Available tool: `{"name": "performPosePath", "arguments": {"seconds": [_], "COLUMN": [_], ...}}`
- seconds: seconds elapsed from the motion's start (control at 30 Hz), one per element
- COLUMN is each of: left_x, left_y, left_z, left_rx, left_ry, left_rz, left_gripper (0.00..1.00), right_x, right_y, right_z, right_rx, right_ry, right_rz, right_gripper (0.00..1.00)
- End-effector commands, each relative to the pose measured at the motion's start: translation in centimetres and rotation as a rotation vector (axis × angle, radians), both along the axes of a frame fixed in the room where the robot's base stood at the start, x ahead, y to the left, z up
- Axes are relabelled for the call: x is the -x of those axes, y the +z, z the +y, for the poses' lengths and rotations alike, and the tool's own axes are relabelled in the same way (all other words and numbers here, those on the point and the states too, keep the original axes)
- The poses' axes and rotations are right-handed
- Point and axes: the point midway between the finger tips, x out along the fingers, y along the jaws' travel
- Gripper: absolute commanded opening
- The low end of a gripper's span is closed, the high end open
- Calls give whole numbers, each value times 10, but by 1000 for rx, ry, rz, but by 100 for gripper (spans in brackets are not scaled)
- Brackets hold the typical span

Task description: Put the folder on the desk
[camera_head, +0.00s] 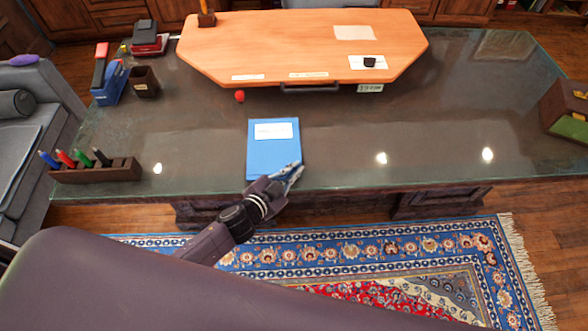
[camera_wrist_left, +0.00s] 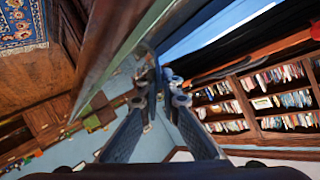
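The blue folder (camera_head: 262,158), with a white label on its cover, shows over the front part of the glass-topped desk (camera_head: 340,160). My left gripper (camera_head: 290,174) is at the folder's lower right corner, near the desk's front edge. In the left wrist view its fingers (camera_wrist_left: 160,80) are close together, and the blue folder (camera_wrist_left: 205,32) runs up to their tips, so they look shut on its edge. Whether the folder touches the glass or is just above it is hard to tell. My right gripper is not in view.
A wooden board (camera_head: 300,45) fills the back of the desk. A pen stand (camera_head: 100,171), a blue holder (camera_head: 108,90) and a dark cup (camera_head: 145,82) stand at the left. A red ball (camera_head: 239,96) lies behind the folder. A box (camera_head: 565,105) is far right. The glass right of the folder is clear.

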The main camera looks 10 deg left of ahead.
Motion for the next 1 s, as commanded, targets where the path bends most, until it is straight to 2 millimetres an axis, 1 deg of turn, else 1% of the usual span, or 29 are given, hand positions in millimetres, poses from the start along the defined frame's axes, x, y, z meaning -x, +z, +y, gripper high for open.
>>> {"name": "performPosePath", "arguments": {"seconds": [0.17,0.2,0.3,0.33,0.67,0.83,1.0], "left_x": [0,0,0,0,0,17,45], "left_y": [-2,-1,-1,-1,2,6,15], "left_z": [0,0,0,0,1,6,16], "left_rx": [0,0,0,0,0,1,-1], "left_ry": [0,0,0,0,0,0,0], "left_rz": [0,0,0,0,1,2,3], "left_gripper": [0,9,20,22,22,22,22], "right_x": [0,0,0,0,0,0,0], "right_y": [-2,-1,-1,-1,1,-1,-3], "right_z": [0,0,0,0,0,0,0], "right_rx": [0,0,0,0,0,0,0], "right_ry": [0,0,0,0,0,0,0], "right_rz": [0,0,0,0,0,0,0], "right_gripper": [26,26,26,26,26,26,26]}}
